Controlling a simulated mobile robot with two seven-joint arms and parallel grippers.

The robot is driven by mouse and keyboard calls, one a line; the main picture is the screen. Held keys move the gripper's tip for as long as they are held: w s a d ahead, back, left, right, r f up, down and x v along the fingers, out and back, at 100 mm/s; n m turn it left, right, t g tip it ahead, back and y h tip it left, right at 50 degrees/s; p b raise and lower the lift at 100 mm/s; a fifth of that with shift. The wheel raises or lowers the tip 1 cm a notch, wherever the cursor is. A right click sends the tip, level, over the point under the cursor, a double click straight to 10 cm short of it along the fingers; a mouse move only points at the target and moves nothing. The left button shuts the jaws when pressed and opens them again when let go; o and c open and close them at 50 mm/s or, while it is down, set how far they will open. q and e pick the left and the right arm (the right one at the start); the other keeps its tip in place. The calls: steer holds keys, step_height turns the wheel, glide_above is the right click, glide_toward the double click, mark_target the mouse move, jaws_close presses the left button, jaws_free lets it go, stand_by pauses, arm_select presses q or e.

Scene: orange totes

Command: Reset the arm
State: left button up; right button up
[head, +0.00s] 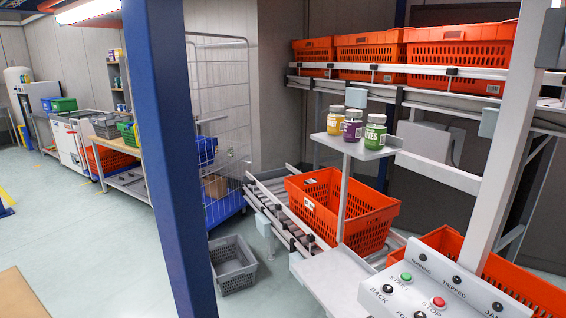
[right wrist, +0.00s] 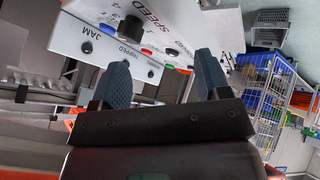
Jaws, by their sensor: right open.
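My right gripper (right wrist: 160,80) shows in the right wrist view with its two dark fingers spread apart and nothing between them. Beyond the fingers is the control panel (right wrist: 130,40), a pale box with labels and round buttons. The panel also shows in the head view (head: 440,290) at the lower right, with a green and a red button. A gap is visible between the fingertips and the panel, but its depth is hard to judge. Neither gripper is in the head view, and my left arm is not seen.
An orange tote (head: 345,222) sits on the roller conveyor. Three jars (head: 352,125) stand on a small shelf (head: 350,146). More orange totes line the upper rack. A grey crate (head: 233,265) is on the floor. A blue post (head: 170,160) stands at left; open floor (head: 70,220) lies beyond.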

steer(key=s+a+f+m+g+y, duration=0.1)
steer(key=s+f+g+y, duration=0.1)
steer(key=s+f, duration=0.5)
steer(key=s+a+f+g+y, duration=0.1)
steer(key=s+f, duration=0.1)
steer(key=s, duration=0.9)
steer(key=w+f+t+y, duration=0.1)
steer(key=w+f+t, duration=0.6)
steer(key=f, duration=0.3)
steer(key=shift+w+f+n+t, duration=0.2)
steer(key=shift+f+n+t, duration=0.1)
steer(key=shift+t, duration=0.1)
steer(key=shift+a+r, duration=0.1)
